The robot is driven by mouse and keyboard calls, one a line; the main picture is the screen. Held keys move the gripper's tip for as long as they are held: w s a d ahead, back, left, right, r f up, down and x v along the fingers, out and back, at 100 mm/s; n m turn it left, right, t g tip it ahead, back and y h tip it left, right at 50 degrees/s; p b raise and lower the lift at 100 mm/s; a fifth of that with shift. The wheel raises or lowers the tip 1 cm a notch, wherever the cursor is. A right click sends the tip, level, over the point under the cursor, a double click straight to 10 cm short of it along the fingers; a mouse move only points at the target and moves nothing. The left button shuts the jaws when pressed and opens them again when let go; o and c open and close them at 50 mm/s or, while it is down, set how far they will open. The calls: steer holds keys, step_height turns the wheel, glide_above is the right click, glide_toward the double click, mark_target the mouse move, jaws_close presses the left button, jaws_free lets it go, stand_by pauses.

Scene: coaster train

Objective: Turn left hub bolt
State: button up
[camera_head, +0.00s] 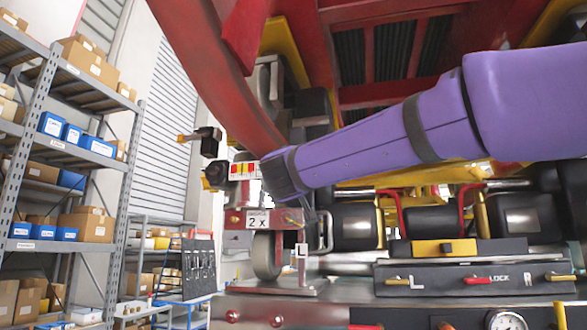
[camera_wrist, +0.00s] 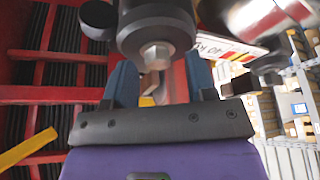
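In the wrist view, a silver hex bolt (camera_wrist: 157,55) sticks out of a dark round hub (camera_wrist: 158,24) at the top centre. My gripper (camera_wrist: 162,78) has its two blue fingers apart, one on each side of the view, with the bolt between and slightly beyond them. I cannot tell whether either finger touches the bolt or the hub. In the head view, my purple arm reaches in from the right and its dark wrist end hides most of the gripper and the bolt. A sign reading "2 x" (camera_head: 258,220) and an "L" tag (camera_head: 302,250) show just below it.
A red beam (camera_head: 215,70) slopes down close above my wrist. A wheel (camera_head: 266,255) stands below. A panel (camera_head: 475,280) with levers marked L, LOCK and R lies at lower right. In the wrist view, a silver cylinder (camera_wrist: 265,14) and white label (camera_wrist: 228,47) are right of the hub.

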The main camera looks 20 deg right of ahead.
steer(key=shift+s, duration=0.1)
steer(key=v, duration=1)
steer(key=shift+s+a, duration=0.2)
steer(key=shift+s, duration=0.05)
step_height(320, 180, up, 7)
steer(key=a+m+g+h, duration=0.2)
steer(key=m+g+h, duration=0.2)
steer(key=m+g, duration=0.1)
steer(key=s+a+g+y, duration=0.1)
steer(key=a+g+y, duration=0.1)
steer(key=a+g, duration=0.35)
steer(key=w+r+x, duration=0.1)
steer(key=r+x, duration=0.1)
steer(key=x, duration=1.3)
steer(key=shift+w+d+r, duration=0.2)
steer(key=shift+w+d, duration=0.05)
steer(key=shift+d, duration=0.05)
